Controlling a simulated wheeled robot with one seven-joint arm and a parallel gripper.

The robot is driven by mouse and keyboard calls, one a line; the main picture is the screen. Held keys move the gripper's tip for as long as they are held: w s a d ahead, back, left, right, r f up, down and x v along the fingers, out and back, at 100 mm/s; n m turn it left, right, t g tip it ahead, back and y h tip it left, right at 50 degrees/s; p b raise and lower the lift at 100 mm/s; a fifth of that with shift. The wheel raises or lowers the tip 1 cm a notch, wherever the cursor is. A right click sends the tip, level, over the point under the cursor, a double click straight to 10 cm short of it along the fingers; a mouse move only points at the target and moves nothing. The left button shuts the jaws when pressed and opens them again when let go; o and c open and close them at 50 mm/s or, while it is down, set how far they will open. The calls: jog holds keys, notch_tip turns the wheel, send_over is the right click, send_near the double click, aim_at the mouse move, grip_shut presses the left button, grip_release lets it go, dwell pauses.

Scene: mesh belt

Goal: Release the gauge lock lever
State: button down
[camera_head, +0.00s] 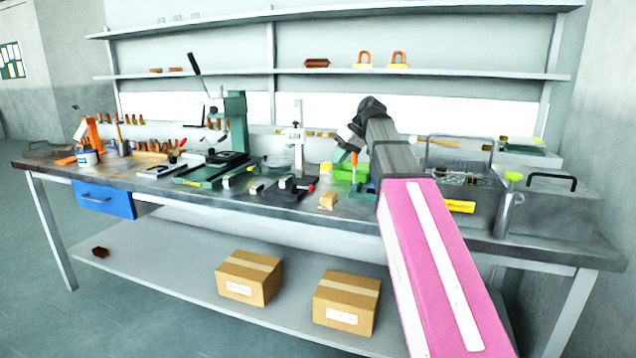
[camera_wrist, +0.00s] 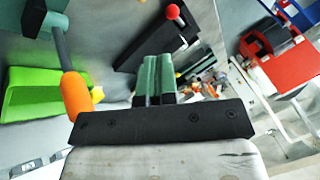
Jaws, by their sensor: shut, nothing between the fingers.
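The height gauge (camera_head: 297,140) stands upright on a dark base on the bench, left of my gripper. A small lever with a red ball end (camera_head: 311,187) is at the right side of this base. The red ball (camera_wrist: 173,12) also shows at the top of the wrist view, on a short rod beside a dark block. My gripper's two green-grey fingers (camera_wrist: 156,80) are together and empty, with the red ball clear beyond them. In the head view my gripper (camera_head: 342,142) is above the bench, up and right of the ball; its fingertips are hard to make out.
A green bin (camera_head: 345,174) and an orange-handled tool (camera_head: 354,159) stand close by my gripper; the orange handle (camera_wrist: 75,92) is just left of the fingers in the wrist view. A green press (camera_head: 236,125) stands further left. A wire basket (camera_head: 458,177) is at right.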

aim_at(304, 187)
jog(key=x, duration=1)
jog(key=shift+s, duration=0.1)
dwell(0.4)
jog(key=shift+s+m, duration=0.2)
jog(key=shift+m, duration=0.2)
